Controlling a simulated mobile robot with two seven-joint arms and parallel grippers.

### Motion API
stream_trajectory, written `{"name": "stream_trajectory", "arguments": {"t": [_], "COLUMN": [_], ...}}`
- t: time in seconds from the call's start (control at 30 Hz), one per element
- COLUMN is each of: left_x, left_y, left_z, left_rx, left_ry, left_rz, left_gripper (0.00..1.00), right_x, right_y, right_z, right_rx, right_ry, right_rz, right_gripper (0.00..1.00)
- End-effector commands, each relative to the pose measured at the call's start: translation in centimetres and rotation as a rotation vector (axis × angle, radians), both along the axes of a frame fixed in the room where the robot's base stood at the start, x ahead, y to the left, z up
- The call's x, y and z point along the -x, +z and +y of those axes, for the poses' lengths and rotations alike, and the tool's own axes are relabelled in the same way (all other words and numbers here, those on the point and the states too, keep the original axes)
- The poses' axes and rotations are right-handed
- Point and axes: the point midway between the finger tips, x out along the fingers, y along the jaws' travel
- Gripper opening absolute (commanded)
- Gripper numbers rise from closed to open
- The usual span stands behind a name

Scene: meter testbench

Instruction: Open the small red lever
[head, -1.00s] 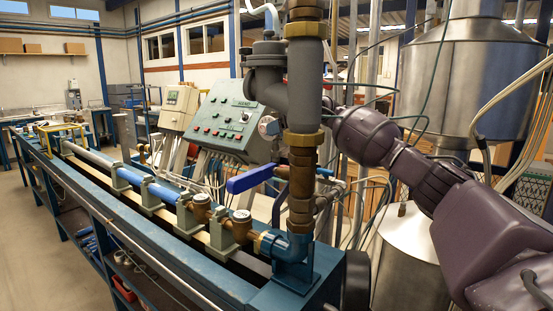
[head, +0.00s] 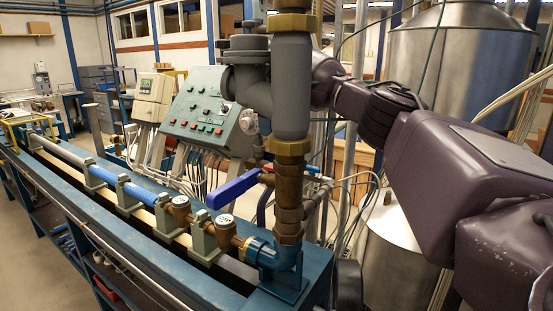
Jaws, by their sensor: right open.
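A small red lever (head: 311,168) appears as a thin red strip beside the lower part of the vertical pipe in the head view. The pipe hides part of it, and its exact angle is hard to tell. My right arm reaches in from the right, and its wrist end, with the right gripper (head: 322,80), is at the upper part of the pipe, above the lever and apart from it. The gripper is open; its fingers are mostly hidden behind the grey pipe body. My left gripper is not in view.
A large blue lever (head: 232,189) sticks out left of the vertical pipe (head: 291,95). A green control panel (head: 197,112) stands behind the bench (head: 190,285). Steel tanks (head: 450,70) are at the right. Loose cables hang near my right arm.

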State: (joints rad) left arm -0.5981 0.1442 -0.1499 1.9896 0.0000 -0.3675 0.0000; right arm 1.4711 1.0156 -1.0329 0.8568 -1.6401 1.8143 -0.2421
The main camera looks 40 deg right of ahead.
Motion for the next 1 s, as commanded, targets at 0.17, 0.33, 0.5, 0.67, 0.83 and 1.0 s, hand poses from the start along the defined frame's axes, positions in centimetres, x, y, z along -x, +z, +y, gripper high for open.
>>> {"name": "stream_trajectory", "arguments": {"t": [0.17, 0.33, 0.5, 0.67, 0.83, 1.0], "left_x": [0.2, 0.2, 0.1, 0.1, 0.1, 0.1], "left_y": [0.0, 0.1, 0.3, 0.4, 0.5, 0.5], "left_z": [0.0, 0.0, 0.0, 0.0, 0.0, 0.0], "left_rx": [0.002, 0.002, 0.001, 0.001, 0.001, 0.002], "left_ry": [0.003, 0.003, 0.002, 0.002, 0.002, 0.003], "left_rz": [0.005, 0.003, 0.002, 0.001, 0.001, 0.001], "left_gripper": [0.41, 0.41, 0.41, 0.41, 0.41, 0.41], "right_x": [0.1, 0.1, 0.1, 0.1, 0.1, 0.1], "right_y": [-1.2, -3.8, -6.7, -8.9, -10.3, -10.7], "right_z": [0.0, 0.0, 0.0, 0.0, 0.0, 0.0], "right_rx": [0.005, 0.004, 0.003, 0.004, 0.003, 0.003], "right_ry": [0.001, 0.001, 0.0, 0.001, 0.0, 0.0], "right_rz": [0.01, 0.01, 0.008, 0.006, 0.005, 0.004], "right_gripper": [0.47, 0.47, 0.47, 0.47, 0.47, 0.47]}}
